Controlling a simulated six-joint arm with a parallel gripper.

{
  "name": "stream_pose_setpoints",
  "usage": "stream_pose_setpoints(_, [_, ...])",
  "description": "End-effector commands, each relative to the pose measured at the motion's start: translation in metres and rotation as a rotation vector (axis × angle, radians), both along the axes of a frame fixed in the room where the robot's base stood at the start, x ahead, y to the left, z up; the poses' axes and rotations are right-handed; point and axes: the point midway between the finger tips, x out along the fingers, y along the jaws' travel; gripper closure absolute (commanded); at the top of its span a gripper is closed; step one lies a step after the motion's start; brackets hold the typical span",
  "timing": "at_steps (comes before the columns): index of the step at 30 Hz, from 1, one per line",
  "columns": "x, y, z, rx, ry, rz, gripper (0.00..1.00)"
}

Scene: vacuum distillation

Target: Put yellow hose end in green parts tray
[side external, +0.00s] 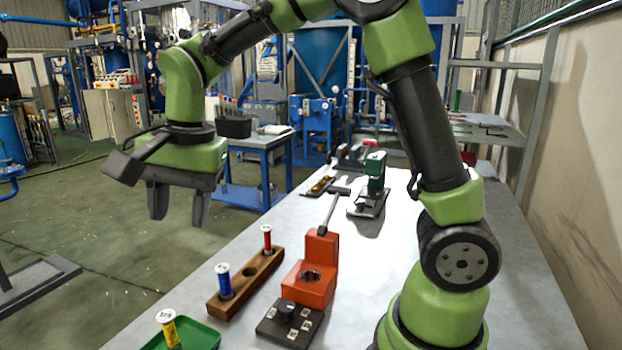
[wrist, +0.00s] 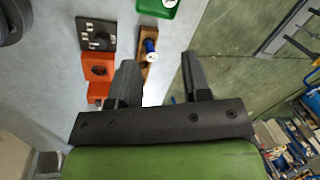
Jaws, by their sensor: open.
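The yellow hose end (side external: 168,328) stands in the green parts tray (side external: 205,337), at the bottom left of the side view. In the wrist view the green tray (wrist: 152,9) shows at the top edge, with a small yellow-white part of the hose end (wrist: 170,3). My gripper (side external: 179,213) is open and empty, high above the table's left edge and apart from the tray. Its two fingers also show in the wrist view (wrist: 158,62), with nothing between them.
A wooden rack (side external: 252,279) holds a blue hose end (side external: 224,280) and a red one (side external: 267,240), with an empty hole between. An orange fixture (side external: 313,275) and a black knob panel (side external: 290,324) stand beside it. A green device (side external: 375,172) stands farther back.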

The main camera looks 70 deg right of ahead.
Motion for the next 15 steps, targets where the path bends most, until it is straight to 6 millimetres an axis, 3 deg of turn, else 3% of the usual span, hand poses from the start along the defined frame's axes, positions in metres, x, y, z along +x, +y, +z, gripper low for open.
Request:
stream_pose_setpoints(1, [-0.016,-0.006,0.018,0.003,-0.054,0.059,0.56])
stream_pose_setpoints(6, [-0.074,-0.019,0.054,-0.029,-0.221,0.289,0.56])
stream_pose_setpoints(12, [-0.138,-0.028,0.064,-0.120,-0.404,0.528,0.56])
stream_pose_setpoints(15, [-0.158,-0.030,0.060,-0.166,-0.466,0.611,0.56])
